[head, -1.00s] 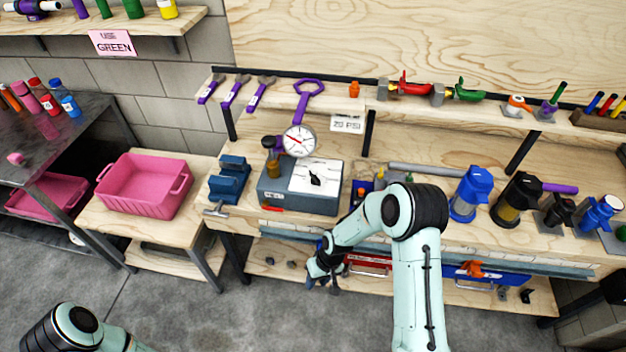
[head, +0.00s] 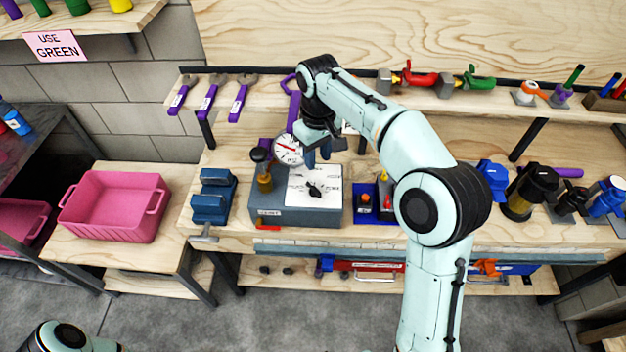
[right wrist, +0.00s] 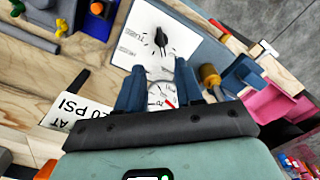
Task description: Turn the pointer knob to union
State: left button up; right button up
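The black pointer knob (head: 315,188) sits on a white dial plate (head: 300,200) on top of a grey box (head: 268,216) on the workbench. In the right wrist view the knob (right wrist: 162,40) shows beyond the fingertips, with tick marks and small lettering around it that I cannot read surely. My right gripper (head: 318,156) is above and behind the knob, apart from it. In the right wrist view its two blue fingers (right wrist: 159,85) are spread with nothing held between them. My left gripper is out of view; only part of the left arm shows at the bottom left.
A round gauge (head: 288,150) stands behind the box, close to my right gripper. A brass-coloured fitting (head: 264,178) is on the box's left side. A blue vise (head: 212,196) and a pink bin (head: 115,205) are further left. Small fittings on a blue mat (head: 366,215) are right.

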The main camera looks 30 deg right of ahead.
aim_at(317, 190)
notch_tip(317, 190, down, 12)
jog(key=shift+f+b, duration=0.1)
jog(key=shift+b, duration=0.85)
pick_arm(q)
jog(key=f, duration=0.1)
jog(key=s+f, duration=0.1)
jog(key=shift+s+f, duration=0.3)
pick_arm(e)
grip_shut()
